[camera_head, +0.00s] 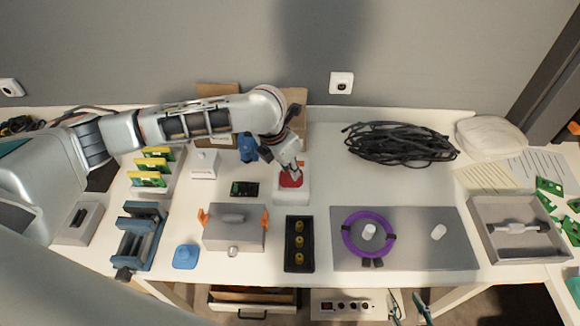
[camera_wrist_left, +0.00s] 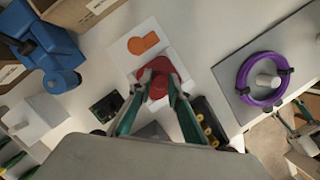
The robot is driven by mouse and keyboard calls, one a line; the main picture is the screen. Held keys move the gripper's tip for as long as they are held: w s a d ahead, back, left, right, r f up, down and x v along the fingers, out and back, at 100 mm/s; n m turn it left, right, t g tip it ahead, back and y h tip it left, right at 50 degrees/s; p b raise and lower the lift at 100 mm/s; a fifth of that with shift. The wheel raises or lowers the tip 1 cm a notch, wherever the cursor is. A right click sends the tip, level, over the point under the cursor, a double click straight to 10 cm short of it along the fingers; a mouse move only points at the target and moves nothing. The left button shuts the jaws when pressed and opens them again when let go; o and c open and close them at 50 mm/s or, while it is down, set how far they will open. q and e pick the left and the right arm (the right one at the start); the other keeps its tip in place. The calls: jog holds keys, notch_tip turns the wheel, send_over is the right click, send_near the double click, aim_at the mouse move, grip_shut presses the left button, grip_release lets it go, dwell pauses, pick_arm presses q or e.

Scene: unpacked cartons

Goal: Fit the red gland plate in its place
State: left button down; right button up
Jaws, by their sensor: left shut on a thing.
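The red gland plate (camera_head: 290,180) is between the fingers of my left gripper (camera_head: 291,168), over a white block (camera_head: 292,197) near the middle of the table. In the left wrist view my left gripper (camera_wrist_left: 158,88) is shut on the red plate (camera_wrist_left: 160,76). The white block (camera_wrist_left: 150,28) has an orange rounded shape (camera_wrist_left: 143,43) on its top, beside the plate. I cannot tell whether the plate touches the block. My right gripper (camera_head: 407,298) shows its fingertips apart and empty below the table's front edge.
A grey box with orange latches (camera_head: 233,236) and a black tray with brass pieces (camera_head: 299,257) stand in front. A purple ring (camera_head: 345,240) lies on a grey board to the right. A blue object (camera_head: 247,150) and cartons are behind; a black cable coil (camera_head: 400,144) is back right.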

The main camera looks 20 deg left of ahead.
pick_arm(q)
jog(key=shift+f+b, duration=0.3)
jog(key=shift+f, duration=0.65)
jog(key=c, duration=1.8)
grip_release()
jog(key=shift+r, duration=0.1)
jog(key=v, duration=1.2)
jog(key=shift+s, duration=0.15)
